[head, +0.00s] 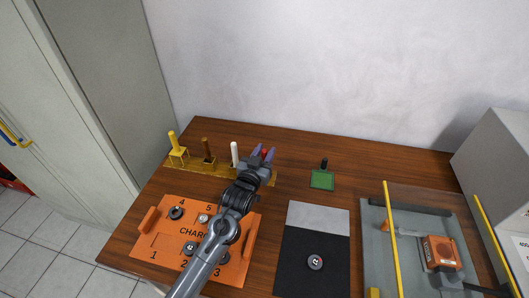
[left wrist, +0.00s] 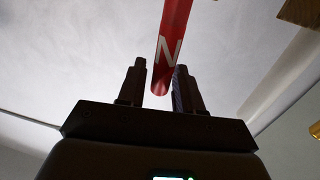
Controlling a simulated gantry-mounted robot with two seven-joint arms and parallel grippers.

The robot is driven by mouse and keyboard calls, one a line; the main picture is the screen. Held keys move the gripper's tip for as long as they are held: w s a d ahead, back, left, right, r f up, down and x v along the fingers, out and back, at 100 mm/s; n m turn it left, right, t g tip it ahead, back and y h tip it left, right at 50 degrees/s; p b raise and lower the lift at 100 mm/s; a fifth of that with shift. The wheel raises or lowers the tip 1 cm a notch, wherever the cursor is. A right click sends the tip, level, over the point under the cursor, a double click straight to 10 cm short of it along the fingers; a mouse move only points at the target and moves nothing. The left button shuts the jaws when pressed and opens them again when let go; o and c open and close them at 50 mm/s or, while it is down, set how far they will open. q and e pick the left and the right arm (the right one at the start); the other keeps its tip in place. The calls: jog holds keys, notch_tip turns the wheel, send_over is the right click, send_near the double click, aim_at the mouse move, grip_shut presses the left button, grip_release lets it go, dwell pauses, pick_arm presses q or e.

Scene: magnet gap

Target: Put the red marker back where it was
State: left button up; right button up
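The red marker (left wrist: 173,45) bears a white N and shows in the left wrist view, its near end between the two fingers of my left gripper (left wrist: 160,90). A narrow gap shows on its left side; the right finger is very close to it. The marker's far end is out of the wrist view.
On the strip stand a yellow holder (head: 178,153), a brown holder (head: 208,156) and a white marker (head: 234,153). An orange charging board (head: 160,232) lies in front. A green pad (head: 322,180), a black mat (head: 305,285) and an orange device (head: 440,250) are to the right.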

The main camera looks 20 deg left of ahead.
pick_arm(q)
jog(key=shift+o, duration=1)
jog(key=shift+r, duration=0.15)
jog(key=shift+s+r, duration=0.1)
jog(key=shift+s, duration=0.45)
jog(key=s+p, duration=0.2)
jog(key=s, duration=0.9)
jog(key=shift+a+p, duration=0.15)
jog(key=shift+p, duration=0.2)
